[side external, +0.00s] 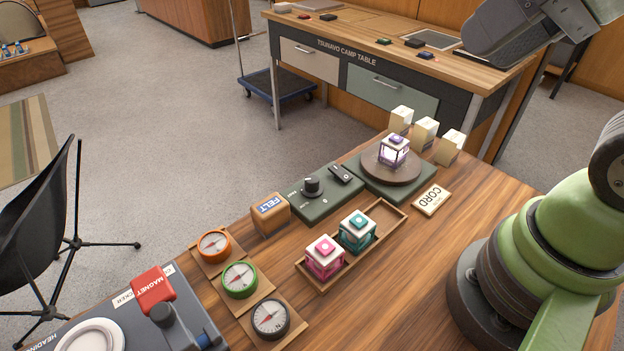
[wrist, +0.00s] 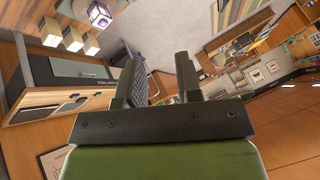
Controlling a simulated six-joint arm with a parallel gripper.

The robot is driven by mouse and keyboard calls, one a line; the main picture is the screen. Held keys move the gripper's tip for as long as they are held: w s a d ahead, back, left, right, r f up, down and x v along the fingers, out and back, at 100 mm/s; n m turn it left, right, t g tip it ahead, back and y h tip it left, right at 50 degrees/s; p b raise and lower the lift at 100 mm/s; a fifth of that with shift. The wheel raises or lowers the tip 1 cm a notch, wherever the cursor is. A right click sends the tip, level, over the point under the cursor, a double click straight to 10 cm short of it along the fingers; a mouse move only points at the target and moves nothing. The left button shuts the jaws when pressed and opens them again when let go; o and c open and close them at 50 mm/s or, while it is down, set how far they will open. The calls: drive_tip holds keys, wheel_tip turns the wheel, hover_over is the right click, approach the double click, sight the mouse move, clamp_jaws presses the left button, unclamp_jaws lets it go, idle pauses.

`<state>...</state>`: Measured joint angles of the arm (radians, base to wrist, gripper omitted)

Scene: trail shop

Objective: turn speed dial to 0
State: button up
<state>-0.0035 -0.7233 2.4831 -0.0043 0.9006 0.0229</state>
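The speed dial (side external: 312,186) is a black round knob on a dark green control box (side external: 325,205) at the middle of the bench in the side view. A black rocker switch (side external: 340,174) sits beside it on the same box. The dial's pointer and scale marks are too small to read. The box joins a green base with a brown round turntable (side external: 374,172), which bears a lit purple lantern (side external: 394,152). My gripper (wrist: 158,76) is open and empty in the wrist view, well away from the dial. The dial does not show clearly there.
A felt block (side external: 270,213) stands left of the control box. A wooden tray (side external: 380,240) with pink and teal lanterns lies in front. Several compasses, a red magnet (side external: 153,288) and a CORD card (side external: 432,199) are nearby. Three pale blocks (side external: 425,133) stand behind the turntable.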

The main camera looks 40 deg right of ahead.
drive_tip(key=o, duration=0.3)
drive_tip(key=w+m, duration=0.1)
drive_tip(key=w, duration=0.1)
drive_tip(key=w+g, duration=0.1)
drive_tip(key=w, duration=0.1)
drive_tip(key=w+m+g, duration=0.1)
drive_tip(key=w, duration=0.1)
drive_tip(key=shift+a+f+m, duration=0.2)
drive_tip(key=shift+a+m, duration=0.05)
drive_tip(key=shift+m, duration=0.05)
drive_tip(key=m+g+h, duration=0.2)
drive_tip(key=m+g, duration=0.3)
drive_tip(key=m, duration=0.3)
hover_over(312, 179)
wheel_tip(312, 179, down, 17)
wheel_tip(312, 179, down, 11)
drive_tip(key=shift+r, duration=0.2)
drive_tip(key=shift+c, duration=0.2)
drive_tip(key=c, duration=0.9)
